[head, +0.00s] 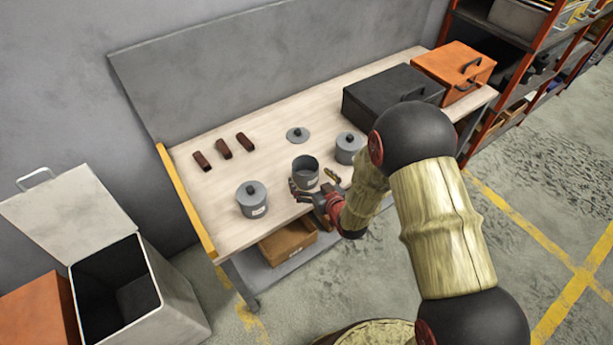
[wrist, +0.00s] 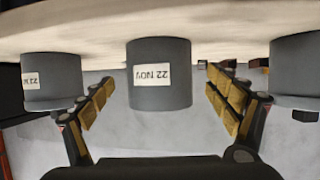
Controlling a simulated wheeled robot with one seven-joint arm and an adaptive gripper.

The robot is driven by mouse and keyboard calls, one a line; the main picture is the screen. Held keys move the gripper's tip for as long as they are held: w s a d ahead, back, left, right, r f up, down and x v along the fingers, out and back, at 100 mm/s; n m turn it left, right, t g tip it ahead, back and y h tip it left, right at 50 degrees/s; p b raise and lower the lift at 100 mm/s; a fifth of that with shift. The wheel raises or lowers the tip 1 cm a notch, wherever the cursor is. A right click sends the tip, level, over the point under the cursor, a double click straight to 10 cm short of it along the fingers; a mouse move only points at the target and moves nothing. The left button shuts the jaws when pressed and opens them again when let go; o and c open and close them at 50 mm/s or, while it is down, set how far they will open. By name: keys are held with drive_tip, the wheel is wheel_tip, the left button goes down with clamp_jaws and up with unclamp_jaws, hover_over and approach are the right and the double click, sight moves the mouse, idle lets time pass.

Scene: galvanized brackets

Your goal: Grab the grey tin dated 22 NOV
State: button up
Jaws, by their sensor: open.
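The grey tin dated 22 NOV (wrist: 160,95) is upside down in the middle of the wrist view, its white label facing me. In the head view it is the middle, lidless grey tin (head: 306,172), upright near the table's front edge. My gripper (head: 316,181) is open at its front, with one finger to each side. In the wrist view the padded fingers flank the tin with visible gaps. A lidded grey tin (head: 251,200) stands to the left and another (head: 348,148) to the right. The label on one neighbouring tin (wrist: 52,82) is only partly readable in the wrist view.
A loose grey lid (head: 298,134) lies behind the middle tin. Several dark red bars (head: 223,149) lie at the back left of the table (head: 222,222). A black box (head: 390,95) and an orange box (head: 455,70) stand at the right end.

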sight(300, 168)
drive_tip(key=x, duration=0.2)
drive_tip(key=b+x, duration=0.1)
drive_tip(key=x, duration=0.1)
drive_tip(key=shift+w+f, duration=0.2)
drive_tip(key=shift+f, duration=0.15)
drive_tip(key=shift+c, duration=0.7)
drive_tip(key=c, duration=1.3)
